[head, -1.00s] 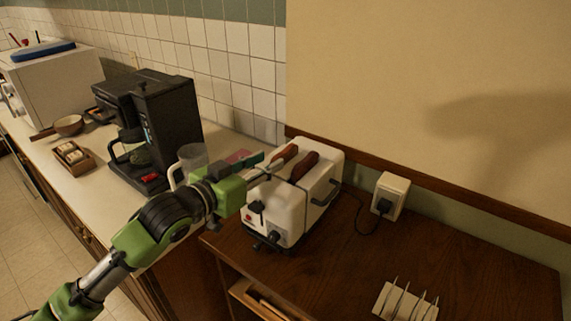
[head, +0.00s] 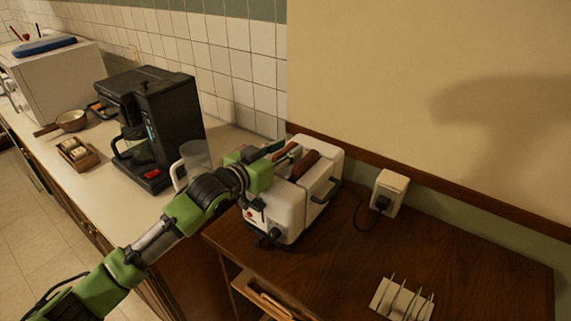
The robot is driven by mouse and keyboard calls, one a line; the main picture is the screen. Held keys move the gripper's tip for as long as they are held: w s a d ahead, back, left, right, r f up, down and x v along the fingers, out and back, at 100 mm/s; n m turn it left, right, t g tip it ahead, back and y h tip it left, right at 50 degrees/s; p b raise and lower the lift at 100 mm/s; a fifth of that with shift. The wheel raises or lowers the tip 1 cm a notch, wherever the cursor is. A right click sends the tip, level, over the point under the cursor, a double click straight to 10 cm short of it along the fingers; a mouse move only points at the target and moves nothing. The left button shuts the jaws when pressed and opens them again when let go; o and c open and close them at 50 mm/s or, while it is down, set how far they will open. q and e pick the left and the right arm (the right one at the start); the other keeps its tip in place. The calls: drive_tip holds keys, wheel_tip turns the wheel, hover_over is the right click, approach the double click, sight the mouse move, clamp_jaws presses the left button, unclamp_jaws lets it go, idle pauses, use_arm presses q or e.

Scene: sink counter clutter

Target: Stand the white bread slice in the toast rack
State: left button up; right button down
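The white toaster (head: 290,205) stands on the dark wooden counter. A red-brown slice (head: 304,164) sticks up from its right slot. A second slice (head: 288,152), brown along the edge I see, is at the left slot, partly hidden by my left gripper (head: 281,152). The gripper's two fingers reach over this left slice, one on each side as far as I can see. I cannot tell whether they touch it. I cannot make out a clearly white slice. The toast rack (head: 402,302), a pale base with several thin upright dividers, stands empty at the front right. My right gripper is out of view.
A wall socket (head: 389,192) with a plug and dark cord is right of the toaster. A clear jug (head: 194,158) and black coffee maker (head: 162,125) stand left, behind my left arm. The wood between toaster and rack is clear.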

use_arm(q)
clamp_jaws()
